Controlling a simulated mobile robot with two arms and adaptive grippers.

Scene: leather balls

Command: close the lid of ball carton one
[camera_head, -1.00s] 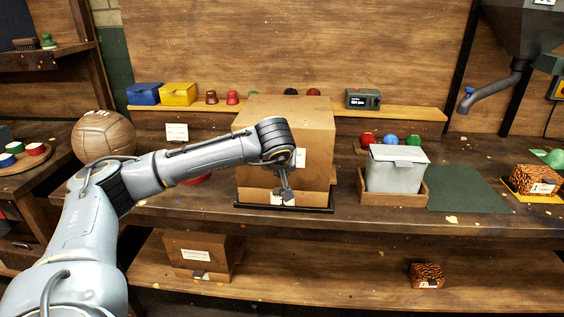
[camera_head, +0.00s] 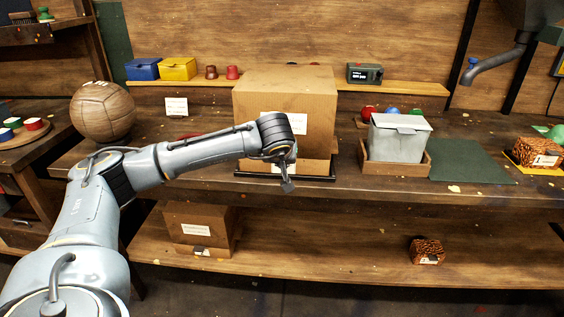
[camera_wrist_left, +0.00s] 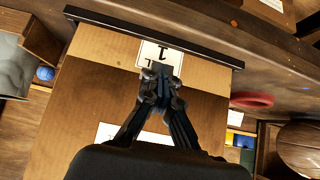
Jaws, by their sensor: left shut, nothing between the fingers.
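A large brown cardboard carton (camera_head: 310,142) stands on a dark tray in the middle of the table in the head view. Its flat top face (camera_head: 285,77) is down, and a paler strip shows below the deep upper part. In the left wrist view, the pale strip (camera_wrist_left: 100,45) carries a label (camera_wrist_left: 162,56) with a 1. A second white label lies on the darker part (camera_wrist_left: 85,100). My left gripper (camera_head: 288,186) is shut and empty, in front of the carton's lower front; it also shows in the wrist view (camera_wrist_left: 157,80). Contact cannot be told. My right gripper is not in view.
A grey lidded box (camera_head: 398,142) in a wooden tray stands right of the carton. A leather ball (camera_head: 102,112) is at the left. A smaller carton (camera_head: 197,228) and a patterned box (camera_head: 427,251) sit on the lower shelf. The green mat (camera_head: 470,162) is clear.

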